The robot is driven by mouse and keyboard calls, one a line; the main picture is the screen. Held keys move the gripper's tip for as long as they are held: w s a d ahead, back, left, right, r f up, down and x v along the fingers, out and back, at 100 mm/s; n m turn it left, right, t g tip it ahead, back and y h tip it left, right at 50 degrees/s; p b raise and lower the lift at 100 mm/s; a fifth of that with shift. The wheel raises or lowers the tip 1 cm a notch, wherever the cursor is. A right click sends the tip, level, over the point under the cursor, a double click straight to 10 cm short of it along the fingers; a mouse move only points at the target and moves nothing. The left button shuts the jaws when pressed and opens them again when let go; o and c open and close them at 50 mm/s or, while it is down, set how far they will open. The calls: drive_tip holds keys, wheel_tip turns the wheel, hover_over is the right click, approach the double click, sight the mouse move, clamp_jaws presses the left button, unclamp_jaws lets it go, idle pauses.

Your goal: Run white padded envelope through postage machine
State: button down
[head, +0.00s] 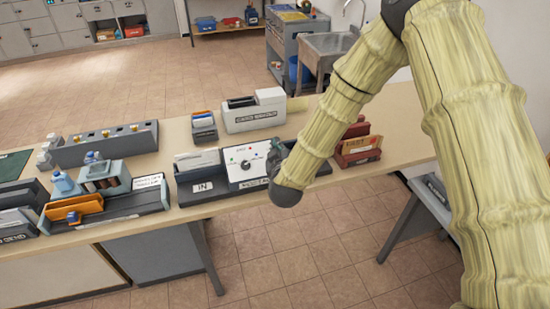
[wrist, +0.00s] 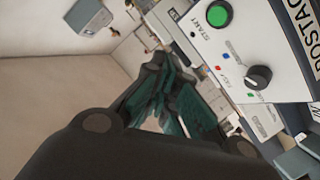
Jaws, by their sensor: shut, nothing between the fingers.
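The postage machine (head: 246,167) stands at the table's front edge, with a dial and coloured marks on its white face. In the wrist view, its panel (wrist: 200,42) shows a green START button (wrist: 218,13) and a black dial (wrist: 258,78). My gripper (head: 277,148) is at the machine's right side in the head view; its dark green fingers (wrist: 167,75) are shut and empty, beside the panel. White envelopes (head: 197,160) stand in the grey IN tray (head: 202,186) left of the machine. I cannot tell whether one is padded. My arm hides part of the area right of the machine.
A dark tray (head: 322,167) lies right of the machine, partly behind my arm. A red holder (head: 358,150) stands farther right. A white device (head: 254,110) and a small card box (head: 204,127) stand behind. The right table end is clear.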

drive_tip(key=shift+f, duration=0.1)
drive_tip(key=w+f+b, duration=0.1)
drive_tip(key=f, duration=0.1)
drive_tip(key=w+f+b, duration=0.1)
drive_tip(key=w+a+f+b, duration=0.1)
drive_tip(key=f, duration=0.1)
drive_tip(key=shift+w+f, duration=0.25)
drive_tip(key=shift+f, duration=0.05)
drive_tip(key=shift+w+a+f+b, duration=0.25)
drive_tip(key=shift+w+f+b, duration=0.35)
drive_tip(key=shift+f+b, duration=0.2)
drive_tip(key=shift+f, duration=0.1)
idle(0.9)
drive_tip(key=shift+w+a+f+b, duration=0.1)
drive_tip(key=shift+w+f+b, duration=0.15)
drive_tip(key=shift+b, duration=0.1)
